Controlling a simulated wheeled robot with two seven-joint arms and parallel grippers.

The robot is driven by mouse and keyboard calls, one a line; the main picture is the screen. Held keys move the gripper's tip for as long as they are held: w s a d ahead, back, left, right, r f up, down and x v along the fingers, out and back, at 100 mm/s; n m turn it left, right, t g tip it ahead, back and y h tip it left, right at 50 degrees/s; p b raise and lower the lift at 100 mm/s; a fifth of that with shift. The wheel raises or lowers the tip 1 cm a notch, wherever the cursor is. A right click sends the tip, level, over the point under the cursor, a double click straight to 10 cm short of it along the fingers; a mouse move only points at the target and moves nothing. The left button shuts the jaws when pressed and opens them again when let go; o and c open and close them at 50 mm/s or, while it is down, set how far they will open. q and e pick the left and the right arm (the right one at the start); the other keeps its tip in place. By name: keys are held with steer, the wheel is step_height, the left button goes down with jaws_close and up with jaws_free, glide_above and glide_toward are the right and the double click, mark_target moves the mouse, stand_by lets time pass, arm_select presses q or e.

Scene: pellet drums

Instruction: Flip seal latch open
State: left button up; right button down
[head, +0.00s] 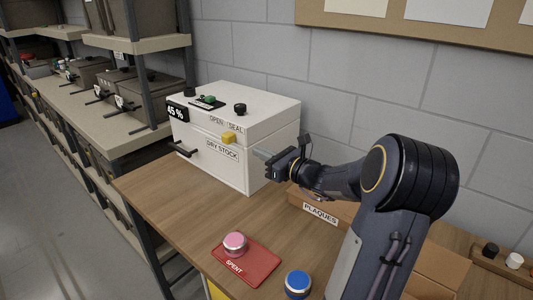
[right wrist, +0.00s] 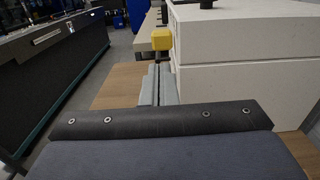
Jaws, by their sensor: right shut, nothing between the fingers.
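A white box (head: 230,155) labelled DRY STOCK stands on the wooden table. It also fills the right of the right wrist view (right wrist: 255,75). A yellow latch tab (head: 229,138) sticks out at the front upper edge, near the word SEAL. The tab shows in the right wrist view (right wrist: 162,40), just beyond my fingertips. My right gripper (head: 262,156) is shut and empty, beside the box's front right corner, apart from the tab in the head view. My left gripper is not in view.
A red SPENT mat (head: 259,267) with a pink-topped puck (head: 235,243) lies at the table's front. A blue puck (head: 297,283) stands beside it. A PLAQUES carton (head: 308,205) sits under my right arm. Shelves with grey drawers (head: 150,92) stand at left.

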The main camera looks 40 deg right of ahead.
mark_target(231, 139)
steer(key=w, duration=0.3)
steer(key=w+p, duration=0.1)
steer(key=w, duration=0.2)
steer(key=w+p, duration=0.1)
steer(key=w, duration=0.2)
steer(key=shift+w+a, duration=0.15)
steer(key=shift+a, duration=0.25)
steer(key=shift+w, duration=0.1)
steer(key=shift+w+a+f+b, duration=0.15)
steer(key=shift+w+b, duration=0.35)
steer(key=shift+w, duration=0.95)
steer(key=shift+s, duration=0.1)
